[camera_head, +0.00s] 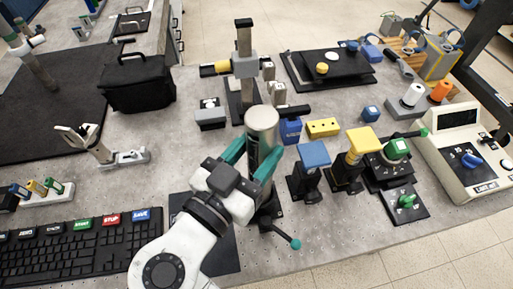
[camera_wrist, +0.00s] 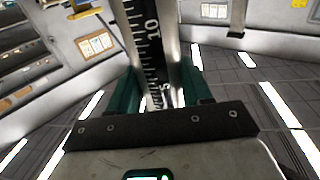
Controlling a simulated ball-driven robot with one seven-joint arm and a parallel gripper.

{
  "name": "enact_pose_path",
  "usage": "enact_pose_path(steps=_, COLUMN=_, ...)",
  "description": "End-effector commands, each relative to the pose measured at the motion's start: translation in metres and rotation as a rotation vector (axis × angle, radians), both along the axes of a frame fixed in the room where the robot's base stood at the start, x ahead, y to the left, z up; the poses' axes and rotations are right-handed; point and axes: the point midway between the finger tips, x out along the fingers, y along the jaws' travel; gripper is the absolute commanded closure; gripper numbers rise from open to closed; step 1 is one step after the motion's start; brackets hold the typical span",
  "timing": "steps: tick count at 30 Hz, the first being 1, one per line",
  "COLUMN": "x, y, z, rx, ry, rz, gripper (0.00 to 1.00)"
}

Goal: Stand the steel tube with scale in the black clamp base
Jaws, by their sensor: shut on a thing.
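The steel tube with scale (camera_head: 262,122) is held upright by my gripper (camera_head: 251,163), whose teal fingers close on its sides. In the wrist view the tube (camera_wrist: 150,40) shows its black scale with white marks, and the teal fingers of my gripper (camera_wrist: 160,90) lie on either side of it. The black clamp base (camera_head: 268,217) shows partly below the tube, with a lever ending in a teal knob (camera_head: 295,244). My gripper and the tube hide much of the base. I cannot tell whether the tube's lower end is inside it.
A blue-topped stand (camera_head: 314,155) and a yellow-topped stand (camera_head: 361,143) are close on the right. A black post with a grey block (camera_head: 245,65) stands behind. A keyboard (camera_head: 75,245) lies at left. Bare tabletop shows left of centre.

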Motion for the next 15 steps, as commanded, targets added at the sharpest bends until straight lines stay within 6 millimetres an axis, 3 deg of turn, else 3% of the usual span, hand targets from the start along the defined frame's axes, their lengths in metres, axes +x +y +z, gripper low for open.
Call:
enact_pose_path(steps=2, x=-0.0002, y=0.0001, z=0.0016, rx=0.001, ry=-0.003, rz=0.0, gripper=1.0)
enact_pose_path(steps=3, x=-0.0001, y=0.0002, z=0.0016, rx=0.001, ry=-0.003, rz=0.0, gripper=0.49)
enact_pose_path(steps=12, x=-0.0001, y=0.0, z=0.0006, rx=0.0, ry=-0.001, rz=0.0, gripper=0.21)
enact_pose_path(steps=15, x=-0.0001, y=0.0, z=0.0004, rx=0.0, ry=-0.001, rz=0.0, gripper=0.21)
